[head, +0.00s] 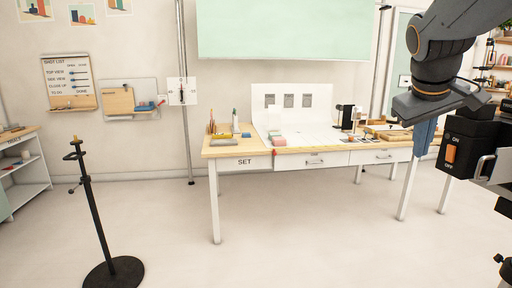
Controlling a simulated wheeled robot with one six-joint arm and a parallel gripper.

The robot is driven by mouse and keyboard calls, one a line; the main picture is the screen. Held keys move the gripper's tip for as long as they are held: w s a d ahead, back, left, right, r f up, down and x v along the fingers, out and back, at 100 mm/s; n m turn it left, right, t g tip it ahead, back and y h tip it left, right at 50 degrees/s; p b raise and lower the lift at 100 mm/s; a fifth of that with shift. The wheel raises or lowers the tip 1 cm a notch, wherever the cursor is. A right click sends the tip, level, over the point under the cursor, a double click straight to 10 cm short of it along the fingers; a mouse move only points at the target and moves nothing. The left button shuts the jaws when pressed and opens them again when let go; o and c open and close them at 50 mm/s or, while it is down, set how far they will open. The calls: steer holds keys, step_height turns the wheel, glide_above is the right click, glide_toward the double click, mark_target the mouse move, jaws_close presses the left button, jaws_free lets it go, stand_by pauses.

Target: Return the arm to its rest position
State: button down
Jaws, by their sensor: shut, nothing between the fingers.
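My arm comes in from the top right corner of the head view, dark grey with orange rings at the wrist. My gripper (437,105) is at its end, in front of the right end of the table and well nearer to me. It looks shut and holds nothing; the fingertips are hard to make out. A blue shape (424,137) shows just below it, and I cannot tell whether it hangs at the table's end.
A table marked SET (228,163) carries a white backdrop (290,97) and small props. A black stand (97,220) is at the front left, a shelf (27,177) at the far left. A black box with an orange switch (451,153) is close at right. The middle floor is clear.

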steer(key=s+a+f+g+y, duration=0.1)
steer(key=a+f+y, duration=0.1)
steer(key=a+f, duration=0.6)
steer(key=s+a+f+g+y, duration=0.1)
steer(key=a+f, duration=0.5)
steer(key=f, duration=0.4)
steer(key=s+a+f+g+y, duration=0.1)
steer(key=s+a+f+g, duration=0.1)
steer(key=s+a+f, duration=0.6)
step_height(320, 180, down, 3)
steer(key=shift+r, duration=0.1)
steer(key=shift+s+d, duration=0.1)
steer(key=shift+d, duration=0.1)
